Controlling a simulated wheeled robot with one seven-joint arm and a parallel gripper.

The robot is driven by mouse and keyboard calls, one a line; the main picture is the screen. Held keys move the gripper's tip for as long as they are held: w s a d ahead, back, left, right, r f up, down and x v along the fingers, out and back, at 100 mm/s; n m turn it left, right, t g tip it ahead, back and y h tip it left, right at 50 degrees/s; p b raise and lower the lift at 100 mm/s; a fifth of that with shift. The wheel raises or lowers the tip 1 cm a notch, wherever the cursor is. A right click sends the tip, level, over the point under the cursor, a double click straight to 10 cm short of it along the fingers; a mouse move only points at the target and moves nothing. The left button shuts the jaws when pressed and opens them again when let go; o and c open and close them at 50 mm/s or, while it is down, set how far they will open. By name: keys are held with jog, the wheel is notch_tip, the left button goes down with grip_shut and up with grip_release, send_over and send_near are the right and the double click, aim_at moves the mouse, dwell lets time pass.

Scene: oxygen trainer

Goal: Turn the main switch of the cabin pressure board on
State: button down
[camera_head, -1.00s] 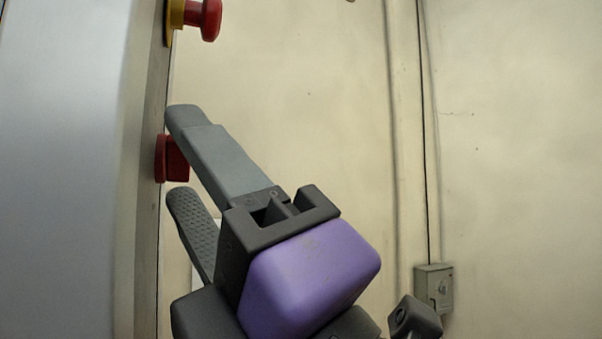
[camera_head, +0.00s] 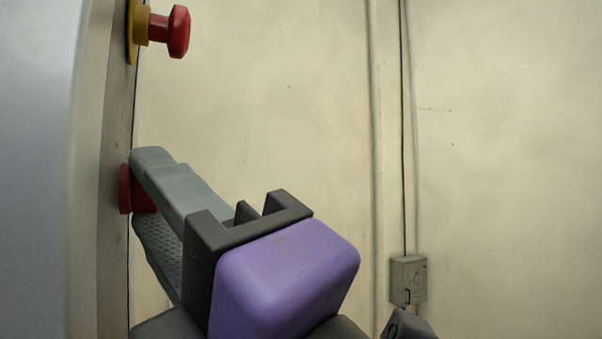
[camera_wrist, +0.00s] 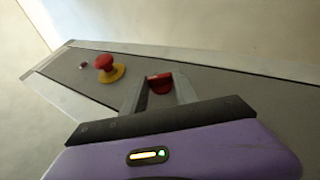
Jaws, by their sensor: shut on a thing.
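The board (camera_wrist: 215,85) is a dark grey panel with a pale metal frame, seen edge-on at the left of the head view. The red main switch (camera_head: 125,188) sits on its face, partly hidden by my fingers; it also shows in the wrist view (camera_wrist: 159,83). My gripper (camera_head: 145,188) is shut on the red switch, one finger on each side of it. The switch's exact turn angle cannot be told.
A red mushroom button on a yellow base (camera_head: 178,31) sticks out of the board above my gripper; in the wrist view it is to the left (camera_wrist: 104,63). A grey wall box (camera_head: 408,279) with a cable is at the right. Open room lies right of the board.

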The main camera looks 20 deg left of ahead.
jog(key=shift+w+a+r+m+g+h+p, duration=0.1)
jog(key=shift+r+m+g+h+p, duration=0.7)
jog(key=shift+h+p, duration=2.2)
jog(key=shift+s+d+r+m+g+h+p, duration=0.15)
jog(key=shift+m+g+h+p, duration=0.8)
jog(key=shift+p, duration=3.5)
jog(key=shift+w+a+r+m+g+h+p, duration=0.35)
jog(key=shift+m+h+p, duration=0.9)
jog(key=shift+h+p, duration=2)
jog(key=shift+s+d+y+p, duration=0.2)
jog(key=shift+y+p, duration=0.1)
jog(key=shift+p, duration=0.2)
jog(key=c, duration=1)
grip_release()
jog(key=shift+o, duration=0.2)
jog(key=shift+r, duration=0.1)
jog(key=w+b+v, duration=0.1)
jog(key=v, duration=0.6)
jog(key=shift+s+d+r+b, duration=0.2)
jog(key=shift+s+d+b, duration=0.15)
jog(key=shift+s, duration=0.15)
